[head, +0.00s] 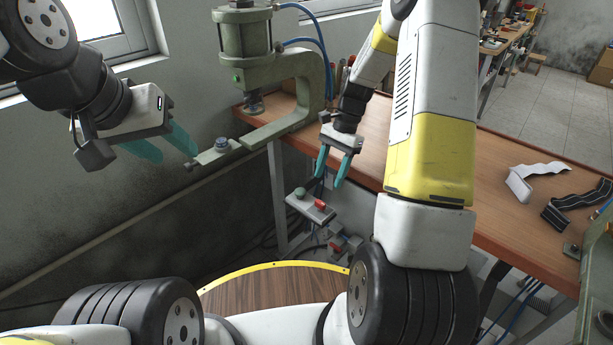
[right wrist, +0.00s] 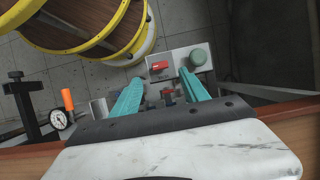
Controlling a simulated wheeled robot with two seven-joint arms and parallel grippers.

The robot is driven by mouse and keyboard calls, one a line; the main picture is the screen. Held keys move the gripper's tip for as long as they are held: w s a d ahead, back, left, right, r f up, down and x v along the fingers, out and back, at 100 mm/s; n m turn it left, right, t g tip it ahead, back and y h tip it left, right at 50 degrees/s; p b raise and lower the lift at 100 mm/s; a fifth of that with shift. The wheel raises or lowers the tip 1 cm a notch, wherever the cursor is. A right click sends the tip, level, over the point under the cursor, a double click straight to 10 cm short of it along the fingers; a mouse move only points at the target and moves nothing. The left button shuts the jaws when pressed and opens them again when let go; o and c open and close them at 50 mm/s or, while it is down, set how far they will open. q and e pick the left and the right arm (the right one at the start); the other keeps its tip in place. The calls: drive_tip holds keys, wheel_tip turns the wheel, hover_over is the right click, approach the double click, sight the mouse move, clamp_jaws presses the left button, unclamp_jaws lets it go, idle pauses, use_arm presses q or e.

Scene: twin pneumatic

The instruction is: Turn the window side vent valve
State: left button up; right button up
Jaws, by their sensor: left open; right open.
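A grey control box (head: 296,203) hangs below the bench's front edge, with a green knob (head: 300,192) and a red part (head: 320,204). In the right wrist view the red part (right wrist: 159,66) and green knob (right wrist: 197,57) show just beyond the fingertips. I cannot tell which part is the window side vent valve. My right gripper (head: 329,180) is open and empty, pointing down above the box, apart from it as far as I can tell. My left gripper (head: 178,157) is open and empty near the wall, left of the press foot.
A green pneumatic press (head: 300,75) stands on the wooden bench (head: 510,225) by the window. Another red part (head: 336,246) sits lower down. A gauge (right wrist: 58,118) and orange handle (right wrist: 67,98) show at left in the wrist view. Straps (head: 575,205) lie at right.

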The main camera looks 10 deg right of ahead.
sight(321, 202)
drive_tip(key=x, duration=0.8)
clamp_jaws()
